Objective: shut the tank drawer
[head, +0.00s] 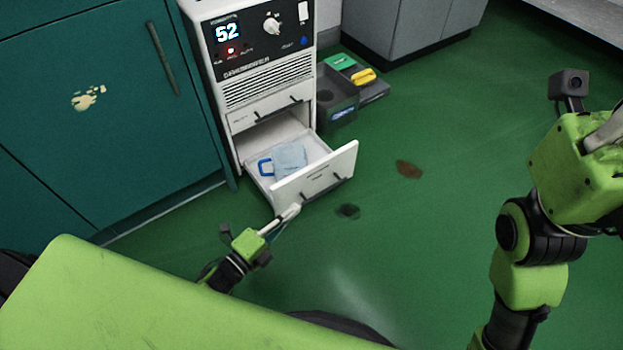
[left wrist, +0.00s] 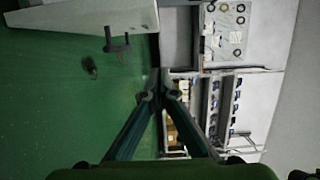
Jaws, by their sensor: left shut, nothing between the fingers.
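The tank drawer (head: 340,166) is the lowest drawer of a white dehumidifier cabinet (head: 222,62) and is pulled well out. Its white front has a dark handle. A pale blue tank (head: 290,158) with a blue handle sits inside. My left gripper (head: 294,211) is shut and empty, close to the near lower edge of the drawer front; I cannot tell whether they touch. In the left wrist view its fingertips (left wrist: 160,88) meet, with the drawer front (left wrist: 85,32) and its handle at upper left. Only part of my right gripper (head: 605,132) shows, at the right edge.
A teal cupboard (head: 100,110) stands left of the cabinet. Dark bins (head: 337,98) with green and yellow items stand on the floor to its right. A grey cabinet (head: 400,30) is behind. Dark stains (head: 408,169) mark the green floor, which is clear right of the drawer.

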